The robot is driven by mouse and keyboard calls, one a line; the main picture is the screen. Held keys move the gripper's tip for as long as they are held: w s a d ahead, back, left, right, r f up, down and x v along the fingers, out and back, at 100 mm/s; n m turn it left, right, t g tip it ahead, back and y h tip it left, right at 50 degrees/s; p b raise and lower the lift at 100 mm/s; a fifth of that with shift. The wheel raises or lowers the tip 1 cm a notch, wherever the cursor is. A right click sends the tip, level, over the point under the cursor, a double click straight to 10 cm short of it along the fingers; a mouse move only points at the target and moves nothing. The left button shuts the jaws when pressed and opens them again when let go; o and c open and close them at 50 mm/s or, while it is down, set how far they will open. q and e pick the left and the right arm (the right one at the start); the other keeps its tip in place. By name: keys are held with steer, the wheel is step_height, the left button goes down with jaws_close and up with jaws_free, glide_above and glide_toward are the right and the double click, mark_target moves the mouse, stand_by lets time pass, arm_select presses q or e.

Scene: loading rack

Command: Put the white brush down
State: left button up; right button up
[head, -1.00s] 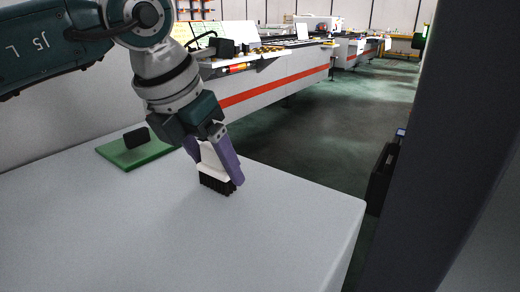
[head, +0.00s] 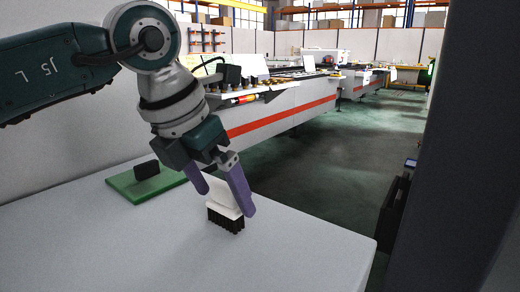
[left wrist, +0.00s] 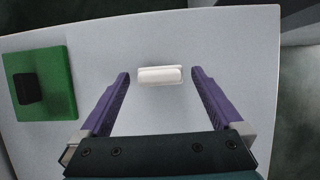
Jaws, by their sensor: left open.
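The white brush (head: 224,203) stands upright on the pale table, its black bristles down on the surface. In the left wrist view the white brush (left wrist: 160,75) lies between and slightly beyond the fingertips, with a gap on each side. My left gripper (head: 222,190) is open around it, its purple fingers tilted down. The fingers of my left gripper also show in the left wrist view (left wrist: 160,76). My right gripper is not in view.
The pale table (head: 290,245) is clear around the brush. A green board (head: 147,184) with a black block (head: 147,169) lies to the left. A dark column (head: 425,160) stands at the right. Long machines with an orange stripe stand behind.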

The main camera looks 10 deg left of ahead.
arm_select(q)
steer(key=v, duration=1)
